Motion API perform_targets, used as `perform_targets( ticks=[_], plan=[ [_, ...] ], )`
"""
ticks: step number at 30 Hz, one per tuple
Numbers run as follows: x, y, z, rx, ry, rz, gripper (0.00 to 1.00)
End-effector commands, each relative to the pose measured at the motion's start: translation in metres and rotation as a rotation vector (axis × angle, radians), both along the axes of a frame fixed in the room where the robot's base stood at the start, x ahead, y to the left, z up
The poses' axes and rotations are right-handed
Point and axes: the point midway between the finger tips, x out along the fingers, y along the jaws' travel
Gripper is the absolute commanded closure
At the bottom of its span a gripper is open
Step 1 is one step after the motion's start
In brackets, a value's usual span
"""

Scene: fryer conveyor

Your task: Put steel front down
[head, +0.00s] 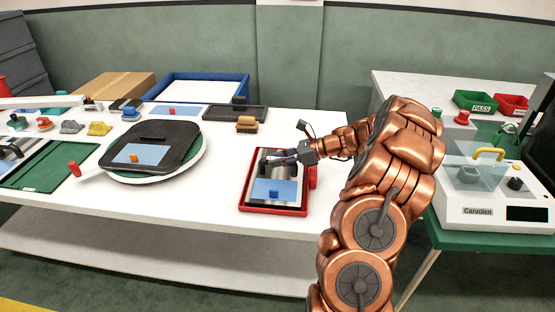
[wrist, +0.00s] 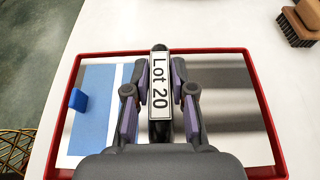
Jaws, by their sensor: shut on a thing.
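The steel front (head: 264,168) is a shiny plate lying within the rim of a red tray (head: 272,210) near the table's front edge. Its left part in the wrist view carries a blue film (wrist: 92,115) with a small blue block (wrist: 78,99). My gripper (head: 287,158) is over the plate's far part. In the wrist view my gripper (wrist: 159,68) is shut on the black handle of the steel front, which bears a "Lot 20" label (wrist: 160,85). The palm hides the near part of plate and tray. I cannot tell whether the plate touches the tray floor.
A black panel (head: 165,137) lies on a round board (head: 203,152) to the left. A brush (head: 246,125) and a dark tray (head: 236,112) are behind the red tray. A Carvolen machine (head: 485,195) stands at right. White tabletop (head: 222,170) is bare left of the red tray.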

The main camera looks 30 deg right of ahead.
Motion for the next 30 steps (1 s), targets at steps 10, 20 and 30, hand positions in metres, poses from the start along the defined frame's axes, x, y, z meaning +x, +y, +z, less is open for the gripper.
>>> perform_targets(
  ticks=[10, 20, 30],
  plan=[
    [0.0, 0.0, -0.002, -0.001, -0.001, 0.0, 0.51],
    [0.0, 0.0, 0.0, -0.001, 0.0, 0.0, 0.51],
    [-0.029, -0.036, 0.018, -0.005, -0.002, -0.003, 0.51]
  ],
)
